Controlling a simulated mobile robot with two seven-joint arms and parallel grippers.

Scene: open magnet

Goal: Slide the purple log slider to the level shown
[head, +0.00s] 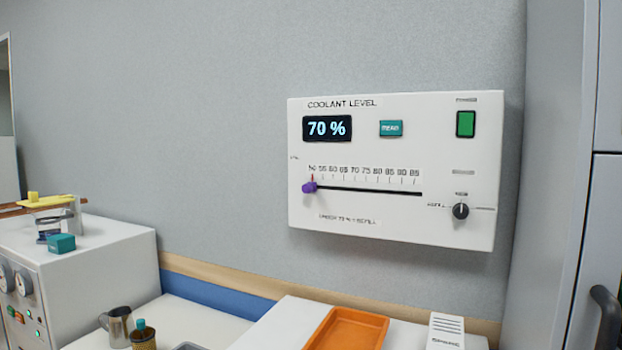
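A white wall panel (395,225) titled COOLANT LEVEL is in the head view, right of the middle. Its dark display (328,128) reads 70 %. The purple slider knob (309,187) sits at the left end of the black slot (370,191), at about the 50 mark. The printed scale (363,170) above the slot runs from 50 at the left to 85 or more at the right. Neither gripper is in view, and nothing touches the knob.
The panel also has a teal button (391,128), a green switch (465,124) and a black dial (460,211). Below stand an orange tray (347,330), a metal jug (117,325) and a white box (446,331). A grey cabinet (555,150) stands at the right. The space before the panel is clear.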

